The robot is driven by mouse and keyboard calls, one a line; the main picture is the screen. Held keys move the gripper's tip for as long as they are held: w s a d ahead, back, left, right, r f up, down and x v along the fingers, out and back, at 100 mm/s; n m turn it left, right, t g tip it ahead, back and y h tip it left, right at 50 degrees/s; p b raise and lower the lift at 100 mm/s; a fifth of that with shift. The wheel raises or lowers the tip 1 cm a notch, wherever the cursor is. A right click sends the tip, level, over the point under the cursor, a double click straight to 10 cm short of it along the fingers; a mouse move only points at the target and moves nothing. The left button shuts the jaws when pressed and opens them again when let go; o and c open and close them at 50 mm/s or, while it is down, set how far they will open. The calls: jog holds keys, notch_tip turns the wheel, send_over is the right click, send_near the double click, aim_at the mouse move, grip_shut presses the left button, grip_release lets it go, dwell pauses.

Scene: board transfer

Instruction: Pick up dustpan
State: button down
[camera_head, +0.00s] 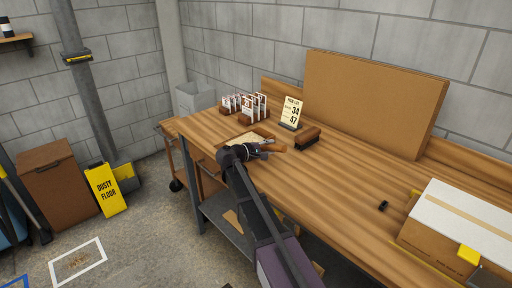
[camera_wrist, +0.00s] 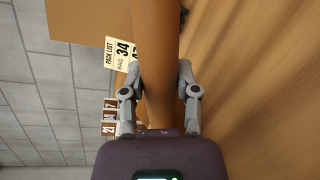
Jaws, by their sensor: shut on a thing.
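My gripper (camera_head: 264,147) is over the near left part of the wooden bench. It is shut on the wooden handle of a hand brush (camera_head: 308,135), whose block has dark bristles underneath. In the wrist view the brown brush (camera_wrist: 155,35) runs up between the two fingers of my gripper (camera_wrist: 161,76). I cannot tell whether the brush touches the bench top. A yellow and grey thing (camera_head: 127,178), perhaps the dustpan, is on the floor by the wall, partly hidden by the yellow sign (camera_head: 106,190) reading "DUSTY FLOOR".
The bench (camera_head: 350,185) holds a pack list card (camera_head: 291,112), small number cards (camera_head: 254,105), a large brown board (camera_head: 370,100) at the back and a box (camera_head: 435,240) at right. A brown bin (camera_head: 57,183) stands left. The floor before the sign is mostly clear.

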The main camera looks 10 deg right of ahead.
jog(key=shift+r, duration=0.15)
notch_tip(320, 180, up, 4)
jog(key=p, duration=0.3)
jog(key=shift+f+p, duration=0.25)
jog(key=shift+p, duration=0.1)
jog(key=s+a+r+p, duration=0.1)
jog(key=s+a, duration=0.7)
jog(key=s, duration=0.6)
jog(key=shift+r, duration=0.1)
jog(key=shift+r+p, duration=0.15)
jog(key=shift+p, duration=0.15)
notch_tip(320, 180, up, 7)
jog(key=p, duration=0.7)
jog(key=shift+s, duration=0.1)
